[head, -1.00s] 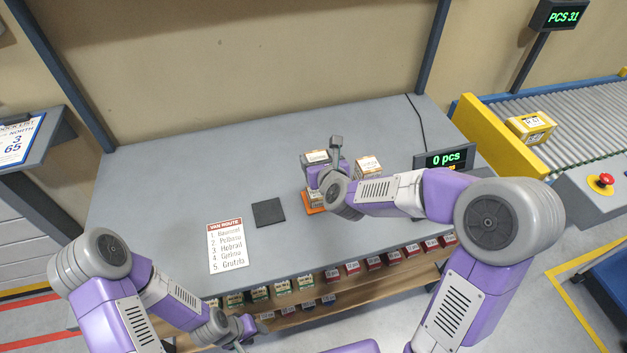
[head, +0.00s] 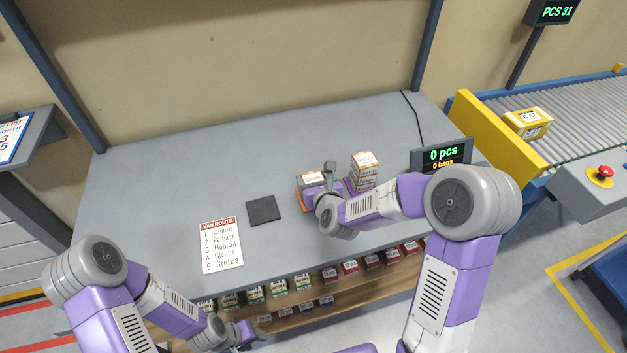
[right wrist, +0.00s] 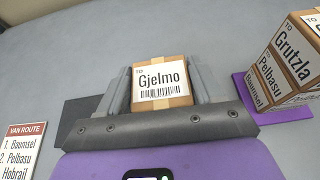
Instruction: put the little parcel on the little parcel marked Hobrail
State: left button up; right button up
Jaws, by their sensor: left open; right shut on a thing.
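My right gripper (right wrist: 160,92) is shut on a small brown parcel (right wrist: 160,68) labelled Gjelmo, seen between the fingers in the right wrist view. In the head view this parcel (head: 313,178) is over the orange mat (head: 303,204), left of the stack. No parcel label reading Hobrail shows; what lies directly under the held parcel is hidden by it and my gripper, so I cannot tell if it touches anything. My left gripper (head: 245,335) is open and empty, low in front of the table's front edge.
A stack of small parcels (head: 363,171), labelled Grutzla, Pelbasu and Baumsel, stands on a purple mat (right wrist: 258,108) close to the right. A bare dark mat (head: 263,209) and the van route list (head: 221,248) lie left. A counter display (head: 441,155) stands at the right.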

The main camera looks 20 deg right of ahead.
jog(key=shift+f, duration=0.15)
jog(key=o, duration=1.1)
jog(key=shift+b+v, duration=2.45)
jog(key=shift+v, duration=3.55)
jog(key=shift+r, duration=0.2)
